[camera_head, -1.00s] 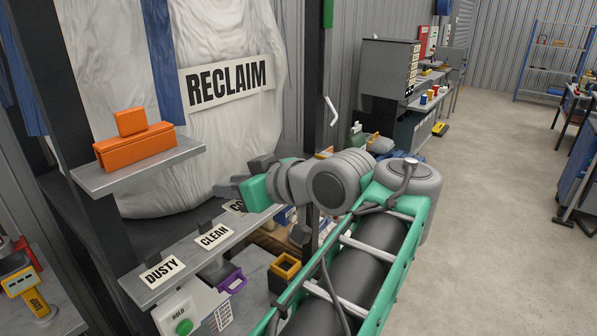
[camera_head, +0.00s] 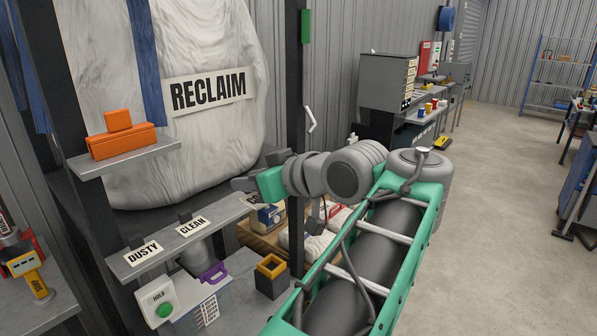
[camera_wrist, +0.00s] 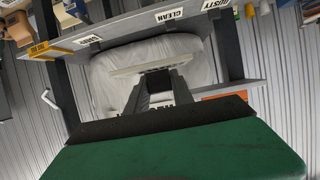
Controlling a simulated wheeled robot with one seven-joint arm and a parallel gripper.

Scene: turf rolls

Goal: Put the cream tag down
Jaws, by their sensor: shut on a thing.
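The cream tag (camera_wrist: 140,69) shows in the wrist view as a thin pale strip, seen nearly edge-on at the fingertips. My gripper (camera_wrist: 158,80) is shut on it and holds it in the air in front of the white bag (camera_wrist: 105,85). In the head view my gripper (camera_head: 243,184) is above the right end of the grey ledge with the DUSTY label (camera_head: 143,253) and the CLEAN label (camera_head: 193,227).
The RECLAIM bag (camera_head: 205,130) hangs behind the ledge (camera_head: 165,256). A small shelf (camera_head: 130,158) holds an orange block (camera_head: 122,141) at left. A HOLD box (camera_head: 156,301), purple handle (camera_head: 214,273) and yellow-rimmed bin (camera_head: 271,265) are below. Dark posts stand on both sides.

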